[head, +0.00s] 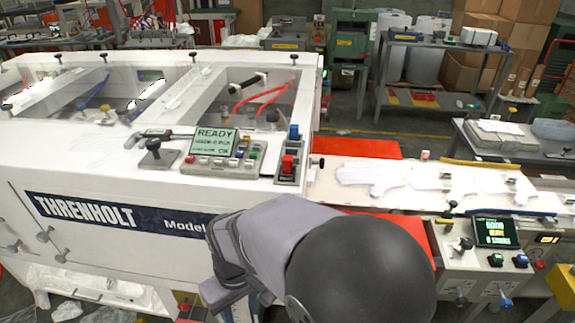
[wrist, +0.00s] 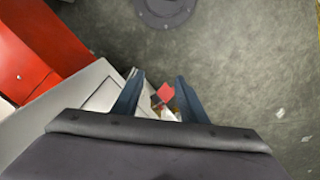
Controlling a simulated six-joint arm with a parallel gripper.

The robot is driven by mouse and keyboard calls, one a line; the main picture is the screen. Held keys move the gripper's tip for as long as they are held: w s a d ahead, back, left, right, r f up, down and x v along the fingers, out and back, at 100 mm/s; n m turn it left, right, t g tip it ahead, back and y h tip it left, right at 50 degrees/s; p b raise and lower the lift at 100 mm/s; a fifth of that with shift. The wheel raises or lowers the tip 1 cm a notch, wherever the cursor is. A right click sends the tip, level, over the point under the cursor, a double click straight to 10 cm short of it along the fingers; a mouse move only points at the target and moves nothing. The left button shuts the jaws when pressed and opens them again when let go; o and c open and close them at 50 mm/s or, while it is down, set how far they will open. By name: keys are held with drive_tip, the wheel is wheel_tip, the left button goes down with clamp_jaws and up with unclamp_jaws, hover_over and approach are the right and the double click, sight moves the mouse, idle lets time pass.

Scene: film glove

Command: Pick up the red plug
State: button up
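A small red piece (wrist: 165,93), which may be the red plug, shows between my fingers in the wrist view. Pale and yellowish bits show just below it, partly hidden by my gripper. My gripper (wrist: 160,77) is open, its two dark blue fingers apart with the red piece seen in the gap, nearer the right finger. I cannot tell how far below the fingertips it lies. In the head view my own arm fills the lower middle and hides the fingers; I cannot make out the plug there for certain.
The white Threnholt machine (head: 110,165) stands at the left, with a control panel (head: 228,152) on top. A conveyor (head: 410,180) with white gloves runs right. In the wrist view a red panel (wrist: 45,55) is at left; grey floor (wrist: 240,60) is open at right.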

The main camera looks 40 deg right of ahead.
drive_tip(key=w+d+r+n+y+p, duration=0.1)
drive_tip(key=w+d+r+p, duration=0.15)
drive_tip(key=r, duration=0.35)
drive_tip(key=w+d+r+y+p, duration=0.1)
drive_tip(key=w+d+r, duration=0.1)
drive_tip(key=w+r, duration=0.3)
wheel_tip(320, 180, up, 22)
drive_tip(key=n+t+y, duration=0.1)
drive_tip(key=n+t, duration=0.2)
drive_tip(key=n, duration=0.5)
hover_over(288, 158)
drive_tip(key=s+d, duration=0.2)
drive_tip(key=s, duration=0.1)
drive_tip(key=shift+w+d+p+x, duration=0.15)
drive_tip(key=shift+p+x, duration=0.4)
drive_tip(key=shift+x, duration=1.35)
drive_tip(key=shift+w+d+p+x, duration=0.15)
drive_tip(key=shift+p+x, duration=0.35)
drive_tip(key=shift+x, duration=1.4)
clamp_jaws()
